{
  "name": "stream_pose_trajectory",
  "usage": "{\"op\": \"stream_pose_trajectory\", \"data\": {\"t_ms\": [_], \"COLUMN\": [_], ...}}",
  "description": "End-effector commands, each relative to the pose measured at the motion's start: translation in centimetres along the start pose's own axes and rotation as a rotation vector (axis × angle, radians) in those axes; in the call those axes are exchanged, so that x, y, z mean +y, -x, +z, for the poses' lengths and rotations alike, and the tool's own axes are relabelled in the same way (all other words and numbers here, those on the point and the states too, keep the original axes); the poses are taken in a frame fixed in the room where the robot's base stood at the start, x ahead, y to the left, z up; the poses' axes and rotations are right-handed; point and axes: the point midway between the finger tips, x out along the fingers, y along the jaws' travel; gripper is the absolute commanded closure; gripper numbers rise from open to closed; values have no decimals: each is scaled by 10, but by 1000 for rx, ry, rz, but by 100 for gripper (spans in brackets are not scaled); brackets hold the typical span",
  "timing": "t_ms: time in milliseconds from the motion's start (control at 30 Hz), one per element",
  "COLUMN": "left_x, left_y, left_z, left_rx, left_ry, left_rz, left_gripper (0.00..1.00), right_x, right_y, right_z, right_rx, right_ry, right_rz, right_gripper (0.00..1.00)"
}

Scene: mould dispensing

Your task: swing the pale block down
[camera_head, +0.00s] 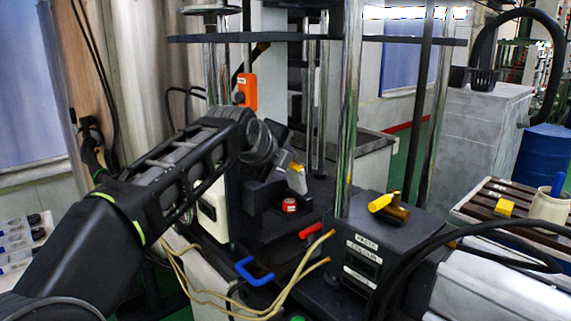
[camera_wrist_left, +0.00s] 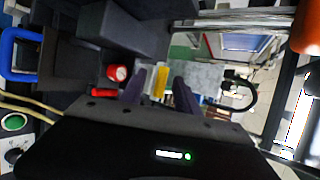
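A small pale block (camera_head: 297,179) shows in the head view just below the end of my left arm, with a yellow part (camera_head: 285,160) beside it. My left gripper (camera_head: 289,156) is right by it; I cannot tell from here whether they touch. In the left wrist view the two dark fingers of my left gripper (camera_wrist_left: 160,82) stand apart. A yellow piece (camera_wrist_left: 160,83) shows between them, with gaps on both sides. I cannot pick out the pale block surely in that view. My right gripper is not in view.
A red knob (camera_head: 290,205), a red handle (camera_head: 311,230) and a blue handle (camera_head: 254,271) sit around the dark machine bed. Chrome columns (camera_head: 347,100) rise close to the right of my gripper. An orange box (camera_head: 247,91) hangs above. Yellow cables (camera_head: 235,308) loop in front.

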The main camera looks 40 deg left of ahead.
Motion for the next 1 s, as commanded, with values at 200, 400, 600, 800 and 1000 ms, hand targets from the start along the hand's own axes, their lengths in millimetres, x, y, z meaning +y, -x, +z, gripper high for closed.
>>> {"op": "stream_pose_trajectory", "data": {"t_ms": [200, 400, 600, 800, 1000], "left_x": [-1, -1, -1, -1, -15], "left_y": [34, 63, 70, 70, 72], "left_z": [0, 0, 0, 0, -2], "left_rx": [0, 0, 1, 1, 44], "left_ry": [-1, 0, 0, 1, 200], "left_rz": [-6, -6, -3, -3, 50], "left_gripper": [62, 62, 62, 65, 82], "right_x": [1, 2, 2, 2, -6], "right_y": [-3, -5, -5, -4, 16], "right_z": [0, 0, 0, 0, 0], "right_rx": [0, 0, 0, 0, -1], "right_ry": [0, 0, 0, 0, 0], "right_rz": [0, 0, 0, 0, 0], "right_gripper": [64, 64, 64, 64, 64]}}
